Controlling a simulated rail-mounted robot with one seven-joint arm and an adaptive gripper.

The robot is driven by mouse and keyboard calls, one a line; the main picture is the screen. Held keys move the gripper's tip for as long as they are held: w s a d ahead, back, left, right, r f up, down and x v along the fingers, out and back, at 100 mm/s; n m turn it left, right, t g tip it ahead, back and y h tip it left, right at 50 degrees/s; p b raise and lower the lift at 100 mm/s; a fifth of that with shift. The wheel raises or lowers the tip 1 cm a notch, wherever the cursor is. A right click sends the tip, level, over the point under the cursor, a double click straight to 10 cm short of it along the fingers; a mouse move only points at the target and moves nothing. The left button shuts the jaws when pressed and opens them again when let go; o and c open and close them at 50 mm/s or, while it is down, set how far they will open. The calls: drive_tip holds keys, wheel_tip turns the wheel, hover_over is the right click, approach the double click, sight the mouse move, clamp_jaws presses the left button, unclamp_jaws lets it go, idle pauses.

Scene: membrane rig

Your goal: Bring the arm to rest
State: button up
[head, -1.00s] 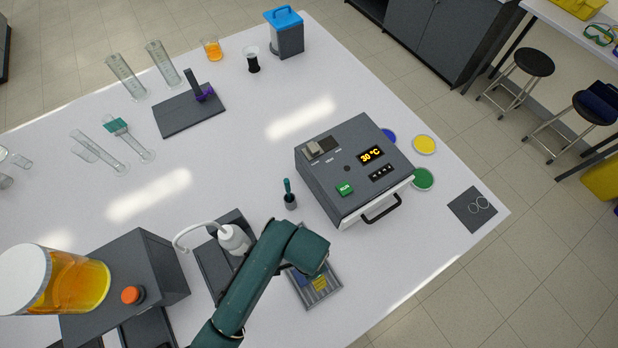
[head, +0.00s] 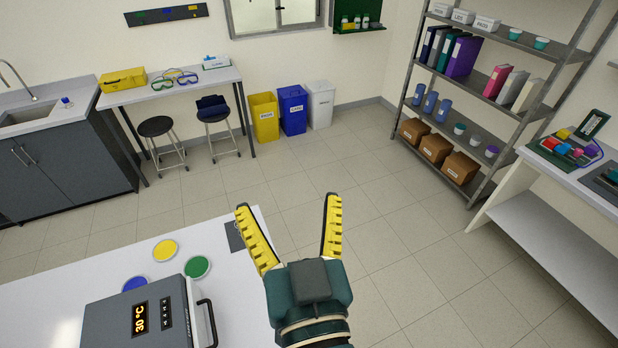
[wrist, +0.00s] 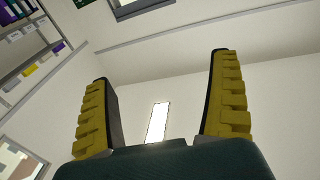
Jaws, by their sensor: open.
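My gripper (head: 290,232) is raised in the head view, with its two yellow-padded fingers spread apart and pointing up and away. Nothing is between the fingers. It appears to the right of the white bench (head: 60,277), over the tiled floor in the picture. In the wrist view, my gripper (wrist: 160,105) is also open and empty, facing the upper wall and ceiling. The arm behind the wrist is mostly out of view.
The grey heater box (head: 138,318) reading 30 °C stands on the bench, near yellow (head: 165,251), green (head: 198,267) and blue (head: 135,285) discs. A tall shelf (head: 490,85) stands at right. Three bins (head: 292,109) stand by the wall. Open floor lies between.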

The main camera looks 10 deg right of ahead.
drive_tip(key=s+d+r+t+h, duration=0.2)
drive_tip(key=s+d+r+t, duration=0.1)
drive_tip(key=r, duration=0.6)
drive_tip(key=s+d, duration=0.1)
drive_tip(key=d, duration=0.1)
drive_tip(key=shift+s+d+r+m, duration=0.2)
drive_tip(key=shift+d+m, duration=0.1)
drive_tip(key=shift+d, duration=0.1)
